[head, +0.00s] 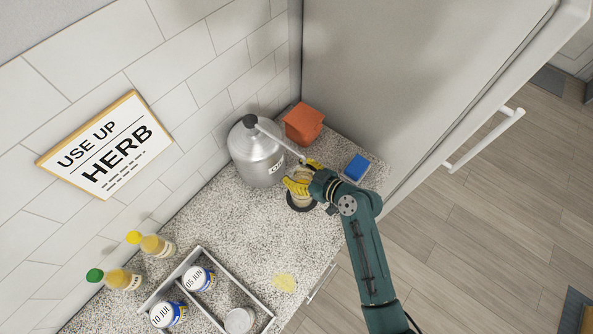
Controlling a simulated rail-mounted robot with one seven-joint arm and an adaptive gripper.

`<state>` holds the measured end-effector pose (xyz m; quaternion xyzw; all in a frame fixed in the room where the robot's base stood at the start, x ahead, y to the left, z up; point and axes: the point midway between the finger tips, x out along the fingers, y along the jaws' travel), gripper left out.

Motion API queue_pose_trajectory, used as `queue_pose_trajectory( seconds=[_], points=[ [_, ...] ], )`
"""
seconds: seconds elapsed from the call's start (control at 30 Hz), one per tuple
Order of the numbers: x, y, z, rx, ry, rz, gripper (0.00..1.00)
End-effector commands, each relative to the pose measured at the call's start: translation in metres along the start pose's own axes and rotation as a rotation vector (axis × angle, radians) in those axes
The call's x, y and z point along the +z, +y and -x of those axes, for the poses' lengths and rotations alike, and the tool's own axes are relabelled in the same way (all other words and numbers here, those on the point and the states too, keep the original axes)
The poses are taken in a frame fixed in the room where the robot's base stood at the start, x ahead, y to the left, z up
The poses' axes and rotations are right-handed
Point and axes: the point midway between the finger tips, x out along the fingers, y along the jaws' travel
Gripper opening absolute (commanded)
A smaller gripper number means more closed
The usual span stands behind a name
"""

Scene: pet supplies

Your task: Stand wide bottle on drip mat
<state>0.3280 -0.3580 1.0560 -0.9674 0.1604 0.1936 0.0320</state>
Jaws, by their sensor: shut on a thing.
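My gripper (302,180), with yellow fingers, is shut on a pale bottle (301,200), which I take to be the wide bottle. The fingers and wrist hide much of it, so its cap and label cannot be made out. A dark round mat (291,206), which looks like the drip mat, shows as a rim directly below the bottle. The bottle looks roughly upright over the mat. I cannot tell whether its base touches the mat.
A blue block (356,167) lies right. A divided tray (232,293) with jars, green-capped (118,279) and yellow-capped (152,244) bottles, and a yellow patch (284,282) are nearer.

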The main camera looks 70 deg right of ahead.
Motion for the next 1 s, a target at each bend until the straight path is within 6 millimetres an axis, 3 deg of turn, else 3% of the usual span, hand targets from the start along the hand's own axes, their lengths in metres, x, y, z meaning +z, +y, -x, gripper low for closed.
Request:
queue_pose_trajectory(
  seconds=[0.03,0.17,0.57,1.0],
  points=[
    [0.001,0.000,0.000,0.000,0.000,0.000,0.68],
    [0.001,0.000,0.000,0.000,-0.001,0.000,0.93],
    [-0.002,0.000,0.005,0.001,-0.001,-0.001,0.94],
    [-0.001,0.002,0.105,0.005,0.000,-0.002,0.94]
  ],
)
